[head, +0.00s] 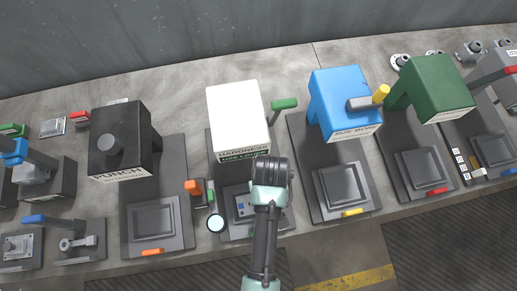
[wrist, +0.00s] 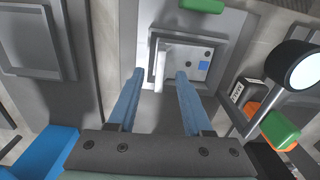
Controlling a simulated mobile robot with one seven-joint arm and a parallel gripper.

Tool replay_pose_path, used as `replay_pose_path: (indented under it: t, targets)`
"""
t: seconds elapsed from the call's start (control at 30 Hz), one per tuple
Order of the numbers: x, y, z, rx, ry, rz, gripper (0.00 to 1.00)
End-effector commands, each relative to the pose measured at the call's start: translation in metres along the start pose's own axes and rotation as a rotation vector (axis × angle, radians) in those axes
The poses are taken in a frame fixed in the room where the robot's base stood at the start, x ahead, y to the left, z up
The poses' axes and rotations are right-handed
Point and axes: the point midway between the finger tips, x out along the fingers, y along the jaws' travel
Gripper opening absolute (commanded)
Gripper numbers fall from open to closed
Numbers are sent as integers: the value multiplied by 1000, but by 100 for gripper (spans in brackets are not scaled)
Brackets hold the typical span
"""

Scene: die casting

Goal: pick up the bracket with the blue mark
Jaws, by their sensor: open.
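The bracket is a pale metal plate (wrist: 193,66) with several dark holes and a square blue mark (wrist: 204,66). It lies on the square bed of the white hardness tester. In the head view, part of the bracket (head: 242,206) shows left of my arm, which hides the rest. In the wrist view, my gripper (wrist: 160,75) is open, its two blue fingers pointing at the bracket's left part. A pale upright piece (wrist: 162,62) shows between the fingertips; I cannot tell whether it belongs to the bracket. Contact is not clear. The head view does not show the fingers.
The white hardness tester (head: 236,120) stands behind the bed. A round magnifier (wrist: 295,66) on a post stands beside it, near the gripper. A green handle (wrist: 202,5) lies at the bed's front. A blue machine (head: 343,95) and a black punch (head: 118,140) flank the station.

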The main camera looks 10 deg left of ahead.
Motion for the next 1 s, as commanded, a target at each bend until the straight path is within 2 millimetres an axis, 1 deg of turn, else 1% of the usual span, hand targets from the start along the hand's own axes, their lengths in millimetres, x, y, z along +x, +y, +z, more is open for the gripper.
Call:
replay_pose_path:
  t: [0.1, 0.2, 0.33, 0.5, 0.53, 0.57, 0.6, 0.67, 0.7, 0.8, 1.0]
  targets:
    - [16, 0, 1, 0, -2, -1, 50]
    - [27, 0, 1, 0, -2, -1, 50]
    - [32, 0, 1, 0, 0, 0, 50]
    - [32, 0, 1, 0, 1, 0, 50]
    - [32, 0, 1, 0, 1, 0, 48]
    - [32, 0, 1, 0, 1, 0, 43]
    - [32, 0, 1, 0, 1, 0, 36]
    - [32, 0, 1, 0, 1, 0, 25]
    - [31, 0, 1, 0, 1, 0, 18]
    - [31, 0, 1, 0, 1, 0, 0]
    - [31, 0, 1, 0, 1, 0, 0]
